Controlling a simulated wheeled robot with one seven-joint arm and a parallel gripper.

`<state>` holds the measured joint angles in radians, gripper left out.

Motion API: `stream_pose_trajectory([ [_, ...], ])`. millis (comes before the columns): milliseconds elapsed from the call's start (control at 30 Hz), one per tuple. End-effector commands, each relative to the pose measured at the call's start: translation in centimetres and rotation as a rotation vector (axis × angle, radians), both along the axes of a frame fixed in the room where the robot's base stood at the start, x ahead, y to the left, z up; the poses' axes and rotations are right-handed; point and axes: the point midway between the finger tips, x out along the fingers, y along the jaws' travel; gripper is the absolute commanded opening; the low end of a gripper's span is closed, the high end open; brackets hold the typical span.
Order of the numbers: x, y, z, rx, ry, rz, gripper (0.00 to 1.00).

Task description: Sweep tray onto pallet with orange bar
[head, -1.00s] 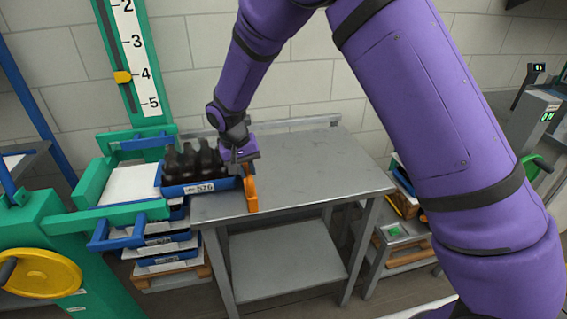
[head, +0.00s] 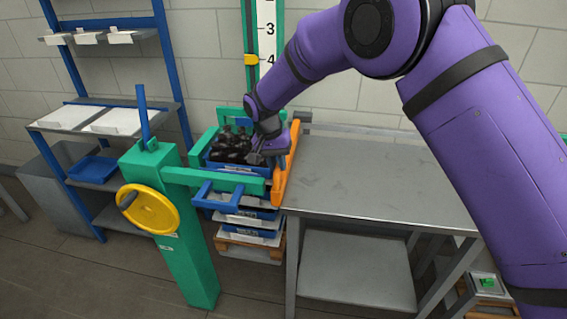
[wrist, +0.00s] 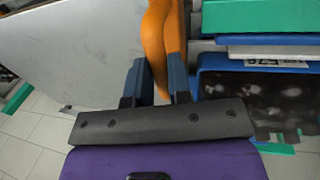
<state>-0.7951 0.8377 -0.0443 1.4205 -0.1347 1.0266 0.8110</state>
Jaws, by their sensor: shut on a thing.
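My gripper (head: 268,151) is shut on the orange bar (head: 288,166) at the left edge of the grey table. In the wrist view my gripper (wrist: 161,82) has its two dark fingers on either side of the orange bar (wrist: 155,40). The blue tray (head: 236,169) with dark bottles (head: 231,146) stands left of the bar, inside the green and blue frame. In the wrist view the blue tray (wrist: 212,64) lies right of the fingers. Below it are stacked blue trays and white sheets on a wooden pallet (head: 225,246). Contact between bar and tray is unclear.
The grey table (head: 375,175) has a bare top. A green post with a yellow handwheel (head: 149,208) stands in front on the left. A green mast (head: 251,90) with a number scale rises behind. A blue-framed shelf (head: 100,125) stands far left.

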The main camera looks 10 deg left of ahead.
Motion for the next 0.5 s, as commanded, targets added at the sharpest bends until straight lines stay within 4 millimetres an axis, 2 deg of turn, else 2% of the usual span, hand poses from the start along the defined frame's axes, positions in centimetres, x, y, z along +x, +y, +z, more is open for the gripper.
stream_pose_trajectory([
  [33, -0.04, 0.53, 0.19, 0.011, -0.005, 0.003, 0.0],
  [233, -0.04, 0.64, 0.25, 0.015, -0.007, 0.004, 0.0],
  [267, -0.04, 0.66, 0.25, 0.015, -0.007, 0.004, 0.21],
  [367, -0.06, 0.62, 0.24, 0.014, -0.006, 0.004, 0.44],
  [500, -0.02, 0.46, 0.19, 0.011, -0.005, 0.003, 0.44],
])
